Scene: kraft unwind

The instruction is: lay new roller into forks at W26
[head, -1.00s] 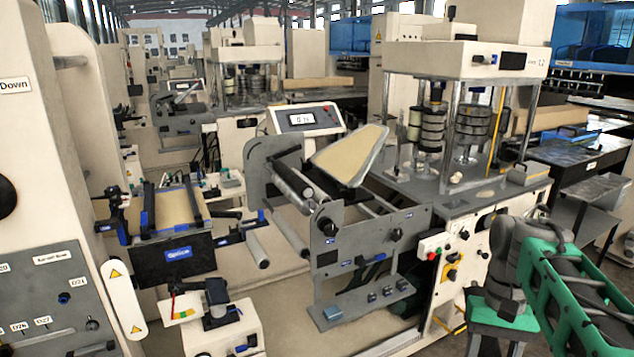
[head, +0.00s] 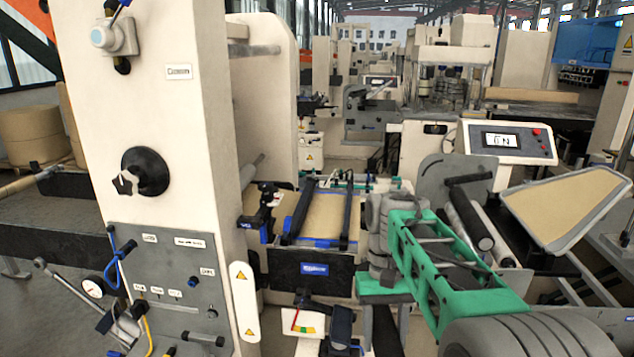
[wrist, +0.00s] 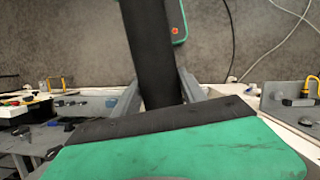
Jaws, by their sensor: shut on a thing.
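A long black roller (wrist: 148,45) runs up the middle of the wrist view, between the two grey fingers of my gripper (wrist: 160,92). My gripper is shut on it. In the head view my green and grey arm reaches across the lower right, and I cannot make out the gripper or held roller there. I cannot read a W26 label or pick out its forks in either view.
A splice table (head: 325,238) with a blue-lettered black front stands in the middle. A cream column with a grey control panel (head: 160,280) is close at left. At right are a machine with a dark roller (head: 470,218), a tilted tan-faced panel (head: 562,205) and a display (head: 507,141).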

